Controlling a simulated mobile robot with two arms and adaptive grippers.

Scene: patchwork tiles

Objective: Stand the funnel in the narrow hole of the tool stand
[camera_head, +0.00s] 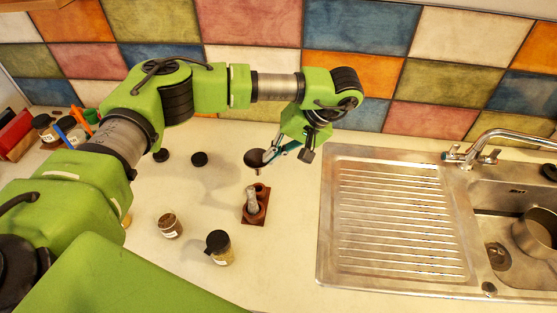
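A small dark funnel (254,158) hangs in the air with its bowl up and its narrow stem pointing down. My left gripper (268,154) comes in from the right side and is shut on the funnel's rim; the fingertips are small in this view. The tool stand (257,219) is a reddish-brown block on the counter, below the funnel. A grey tool stands in it, and round openings show beside that tool; which one is narrow is hard to tell. The funnel is apart from the stand. My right gripper is not in view.
On the counter are a jar with a black lid (219,248), an open jar (170,226) and two black lids (199,159) (161,155). A metal sink with drainboard (400,220) is at the right. More jars (45,128) stand far left. A tiled wall is behind.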

